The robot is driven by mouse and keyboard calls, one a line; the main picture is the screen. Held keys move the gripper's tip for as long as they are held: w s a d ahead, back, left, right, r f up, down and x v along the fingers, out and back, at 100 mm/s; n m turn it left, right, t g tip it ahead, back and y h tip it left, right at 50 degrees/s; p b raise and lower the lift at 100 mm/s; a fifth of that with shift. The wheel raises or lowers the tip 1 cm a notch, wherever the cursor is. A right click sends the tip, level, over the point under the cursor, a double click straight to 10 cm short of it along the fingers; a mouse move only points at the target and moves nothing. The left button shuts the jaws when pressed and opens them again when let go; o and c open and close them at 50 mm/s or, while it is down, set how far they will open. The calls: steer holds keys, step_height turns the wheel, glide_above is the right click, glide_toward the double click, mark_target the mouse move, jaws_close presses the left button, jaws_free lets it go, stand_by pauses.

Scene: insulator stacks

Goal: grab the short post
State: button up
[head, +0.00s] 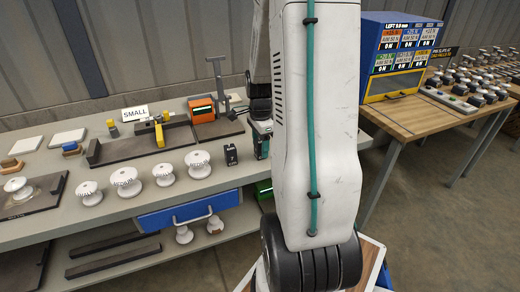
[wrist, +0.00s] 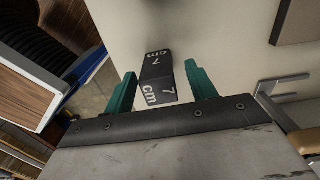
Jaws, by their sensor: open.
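The short post is a small black block marked "7 cm" in white. It stands upright on the grey bench in the head view (head: 231,154), right of the row of white insulators. In the wrist view the post (wrist: 157,80) shows between the two green fingers, with a gap on each side. My gripper (wrist: 160,72) is open and empty. In the head view my gripper (head: 263,140) is just right of the post and apart from it, partly hidden by my arm. The wrist view does not show clearly how far the post is from the fingertips.
Several white insulators (head: 197,164) stand left of the post. A dark fixture with a yellow clamp (head: 160,132) and an orange-fronted box (head: 202,109) are behind. A blue drawer (head: 187,212) hangs under the bench front. A wooden table (head: 425,115) stands at right.

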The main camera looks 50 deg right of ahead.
step_height(320, 180, down, 2)
steer(key=shift+f, duration=0.1)
steer(key=c, duration=1.2)
